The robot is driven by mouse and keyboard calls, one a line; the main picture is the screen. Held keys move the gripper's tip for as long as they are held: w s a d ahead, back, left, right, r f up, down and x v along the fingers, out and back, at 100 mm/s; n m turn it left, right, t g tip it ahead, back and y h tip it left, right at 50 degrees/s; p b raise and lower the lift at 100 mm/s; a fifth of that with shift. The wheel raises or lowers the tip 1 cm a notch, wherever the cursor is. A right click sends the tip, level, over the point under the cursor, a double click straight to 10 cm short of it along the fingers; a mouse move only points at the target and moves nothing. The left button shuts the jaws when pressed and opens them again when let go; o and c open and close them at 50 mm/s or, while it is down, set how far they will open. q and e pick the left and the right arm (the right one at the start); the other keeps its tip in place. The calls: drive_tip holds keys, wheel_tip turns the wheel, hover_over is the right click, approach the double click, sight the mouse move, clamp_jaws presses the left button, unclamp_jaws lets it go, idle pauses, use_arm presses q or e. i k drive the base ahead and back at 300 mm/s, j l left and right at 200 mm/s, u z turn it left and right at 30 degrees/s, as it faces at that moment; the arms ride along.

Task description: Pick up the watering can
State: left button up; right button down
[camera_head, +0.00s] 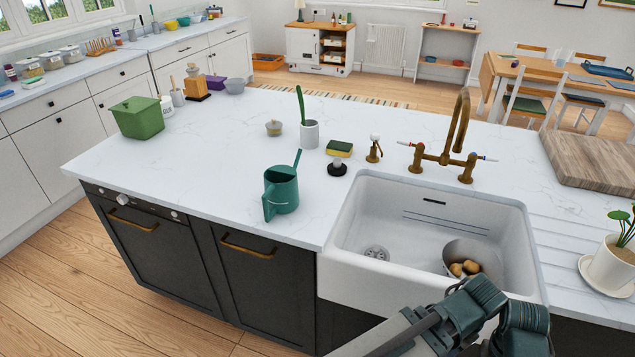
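The teal watering can (283,192) stands upright on the white marble counter (215,165), near its front edge and to the left of the sink. Its slim spout or handle rises at the upper right, and a broad loop shows at its lower left. Nothing is holding it. Links of one of my arms show at the bottom right, in front of the sink and well apart from the can. No gripper fingers can be made out on it. My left gripper is not in view.
A white sink (345,262) holds a bowl with potatoes (464,268). Behind the can stand a grey cup (310,134) with a green utensil, a sponge (339,148) and a dark-based stopper (337,168). A green box (138,118) is far left. Counter left of the can is clear.

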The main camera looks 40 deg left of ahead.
sight(280, 196)
drive_tip(key=k+j+z, duration=0.15)
drive_tip(key=j, duration=0.25)
drive_tip(key=j+z, duration=0.2)
drive_tip(key=j, duration=0.2)
drive_tip(key=k+j+z, duration=0.15)
drive_tip(key=j, duration=0.25)
drive_tip(key=k+j+z, duration=0.15)
drive_tip(key=j, duration=0.2)
drive_tip(key=k+j+z, duration=0.15)
drive_tip(key=j, duration=0.2)
drive_tip(key=k+j+z, duration=0.2)
drive_tip(key=k+j, duration=0.25)
drive_tip(key=j, duration=0.15)
drive_tip(key=k+j, duration=0.25)
drive_tip(key=j, duration=0.2)
drive_tip(key=k+j, duration=0.25)
drive_tip(key=j, duration=0.15)
drive_tip(key=k+j, duration=0.25)
drive_tip(key=j, duration=0.15)
